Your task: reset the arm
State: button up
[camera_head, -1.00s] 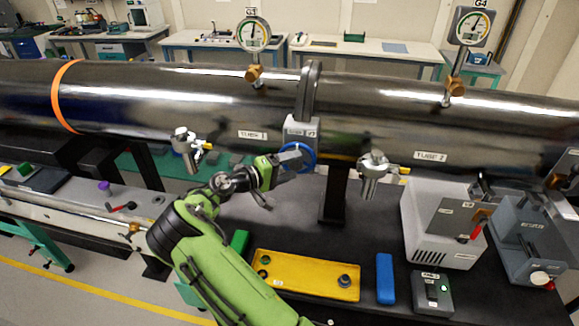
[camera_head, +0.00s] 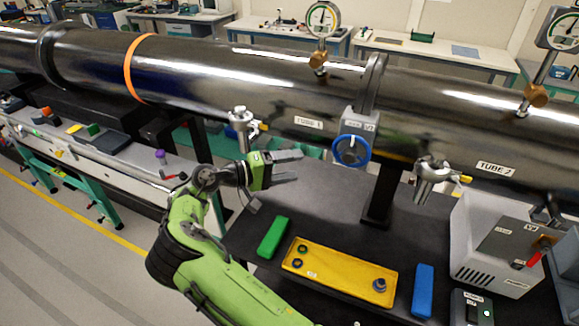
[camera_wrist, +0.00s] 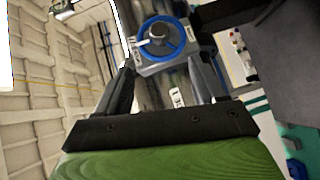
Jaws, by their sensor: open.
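My green arm reaches up from the bottom of the head view. My gripper (camera_head: 288,168) is open and empty, with its two fingers pointing right toward the blue handwheel (camera_head: 351,151) on the grey valve block between the tubes. A gap shows between the fingertips and the wheel. In the wrist view my gripper (camera_wrist: 165,85) has its fingers spread, and the blue handwheel (camera_wrist: 160,38) shows beyond them, apart from them.
A yellow tray (camera_head: 335,275) holding small round parts lies on the black bench, with a green block (camera_head: 273,237) and a blue block (camera_head: 423,290) beside it. The large dark tube (camera_head: 230,75) crosses behind. A grey box (camera_head: 495,245) stands at right.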

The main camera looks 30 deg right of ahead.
jog(key=shift+d, duration=0.1)
jog(key=s+d+m+y+b, duration=0.1)
jog(key=s+d+y+b, duration=0.15)
jog(key=s+y, duration=0.55)
jog(key=s+a+r+n+t+y+b, duration=0.1)
jog(key=s+a+n+t+y, duration=0.1)
jog(key=s+a, duration=0.6)
jog(key=s+a+r+n+t+y, duration=0.1)
jog(key=s+a+t+y, duration=0.4)
jog(key=s, duration=0.8)
jog(key=a+y, duration=0.1)
jog(key=a, duration=0.2)
jog(key=shift+a+n+t+b, duration=0.25)
jog(key=shift+n+t+b, duration=0.05)
jog(key=shift+n+b, duration=0.1)
